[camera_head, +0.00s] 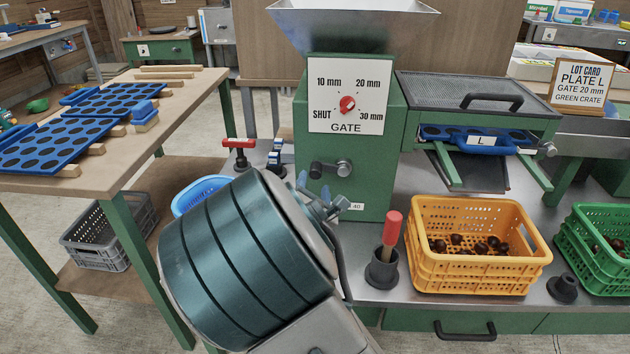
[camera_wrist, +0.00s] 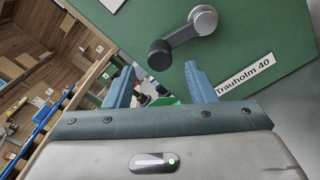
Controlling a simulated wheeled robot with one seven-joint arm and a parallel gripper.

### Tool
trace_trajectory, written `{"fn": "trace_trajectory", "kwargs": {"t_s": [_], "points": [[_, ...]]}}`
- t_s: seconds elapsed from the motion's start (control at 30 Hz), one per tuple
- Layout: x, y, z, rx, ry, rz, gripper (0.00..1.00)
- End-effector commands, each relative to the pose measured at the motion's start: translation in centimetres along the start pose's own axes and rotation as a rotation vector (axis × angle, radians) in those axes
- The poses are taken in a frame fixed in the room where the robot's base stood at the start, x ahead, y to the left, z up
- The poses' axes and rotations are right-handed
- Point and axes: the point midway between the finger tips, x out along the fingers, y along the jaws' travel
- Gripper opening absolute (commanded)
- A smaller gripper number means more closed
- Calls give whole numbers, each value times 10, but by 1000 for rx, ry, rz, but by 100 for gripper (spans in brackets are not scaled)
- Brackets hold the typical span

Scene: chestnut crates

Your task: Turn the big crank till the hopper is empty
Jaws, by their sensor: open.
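The crank (camera_head: 330,169) sits on the front of the green machine (camera_head: 372,150). Its dark grip is at the left and its metal hub at the right. In the wrist view the crank (camera_wrist: 180,38) shows large, its grip just beyond my fingers. My gripper (camera_head: 324,193) is open and empty, close in front of and below the crank; in the wrist view its fingers (camera_wrist: 160,76) stand apart, not visibly touching the grip. The metal hopper (camera_head: 352,24) tops the machine; its contents are hidden. The gate dial (camera_head: 347,104) has a red knob; its exact setting is hard to read.
A blue plate marked L (camera_head: 475,140) sits under the mesh tray. The orange crate (camera_head: 480,272) and green crate (camera_head: 600,262) hold chestnuts. A red-handled tool (camera_head: 392,230) stands upright right of my arm. The lot card (camera_head: 582,84) reads plate L, gate 20 mm, green crate.

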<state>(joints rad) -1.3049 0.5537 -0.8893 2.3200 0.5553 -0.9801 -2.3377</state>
Motion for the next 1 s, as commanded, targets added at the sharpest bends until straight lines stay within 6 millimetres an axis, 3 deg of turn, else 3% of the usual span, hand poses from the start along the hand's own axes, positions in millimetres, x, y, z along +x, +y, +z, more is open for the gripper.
{"fn": "trace_trajectory", "kwargs": {"t_s": [0.1,0.3,0.7,0.87,0.9,1.0], "points": [[24,-2,-2,0,-3,0,50],[46,-1,-1,1,0,-1,50],[53,0,0,1,1,-1,50],[53,0,0,1,1,-1,6],[53,0,0,1,1,-1,0],[52,0,0,2,2,0,0]]}}
